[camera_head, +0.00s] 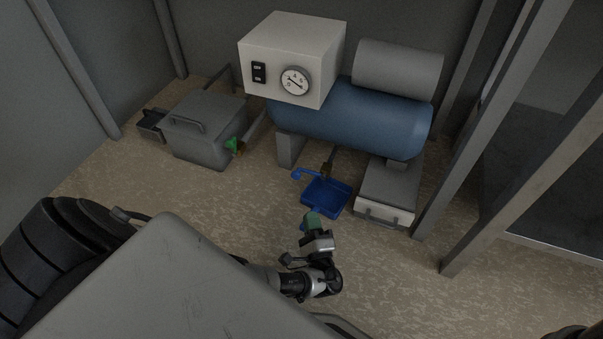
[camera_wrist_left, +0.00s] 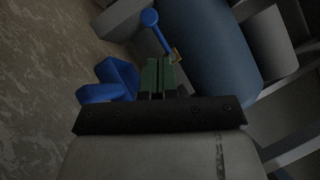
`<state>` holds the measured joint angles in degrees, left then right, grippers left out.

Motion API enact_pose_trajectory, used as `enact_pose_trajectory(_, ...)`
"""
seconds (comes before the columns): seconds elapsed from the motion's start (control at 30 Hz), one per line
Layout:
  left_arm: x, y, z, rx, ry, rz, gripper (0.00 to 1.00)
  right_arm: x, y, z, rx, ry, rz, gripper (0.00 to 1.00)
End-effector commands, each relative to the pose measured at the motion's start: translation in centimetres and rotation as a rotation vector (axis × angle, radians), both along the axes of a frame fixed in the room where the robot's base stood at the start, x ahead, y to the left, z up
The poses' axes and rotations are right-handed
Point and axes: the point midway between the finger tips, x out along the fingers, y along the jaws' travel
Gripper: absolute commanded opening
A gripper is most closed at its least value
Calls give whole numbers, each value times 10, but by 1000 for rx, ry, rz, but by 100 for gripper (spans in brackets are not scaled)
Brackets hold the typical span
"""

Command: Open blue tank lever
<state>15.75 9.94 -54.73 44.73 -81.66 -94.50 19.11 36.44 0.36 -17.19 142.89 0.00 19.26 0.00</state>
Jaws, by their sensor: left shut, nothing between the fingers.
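The blue tank (camera_head: 350,120) lies on its side on supports and also shows in the left wrist view (camera_wrist_left: 205,50). A blue lever (camera_head: 304,174) sits on a small brass valve (camera_head: 327,170) under the tank; the lever in the left wrist view (camera_wrist_left: 158,35) runs up and left from the valve to a rounded end. My left gripper (camera_head: 312,216), with green fingers, is shut and empty. It is in front of the blue tray, apart from the lever. In the left wrist view its fingers (camera_wrist_left: 158,66) point toward the lever and valve. My right gripper is not in view.
A blue tray (camera_head: 326,196) lies on the floor below the valve; part of it shows in the left wrist view (camera_wrist_left: 110,84). A white gauge box (camera_head: 290,60) stands above the tank. A grey bin (camera_head: 205,130) is left. Metal posts (camera_head: 470,120) stand right.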

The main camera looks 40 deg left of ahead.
Motion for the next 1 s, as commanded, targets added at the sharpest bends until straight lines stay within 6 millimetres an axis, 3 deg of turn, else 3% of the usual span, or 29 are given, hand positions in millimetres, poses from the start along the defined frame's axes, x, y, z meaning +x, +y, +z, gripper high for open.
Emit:
enact_pose_trajectory(0.03,0,0,-10,1,-1,0,0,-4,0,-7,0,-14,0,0)
enact_pose_trajectory(0.17,0,0,-19,0,0,0,0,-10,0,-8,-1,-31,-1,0)
enact_pose_trajectory(0.63,2,3,-18,0,0,1,0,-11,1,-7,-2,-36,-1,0)
enact_pose_trajectory(1.0,42,44,-5,1,-3,2,0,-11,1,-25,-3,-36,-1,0)
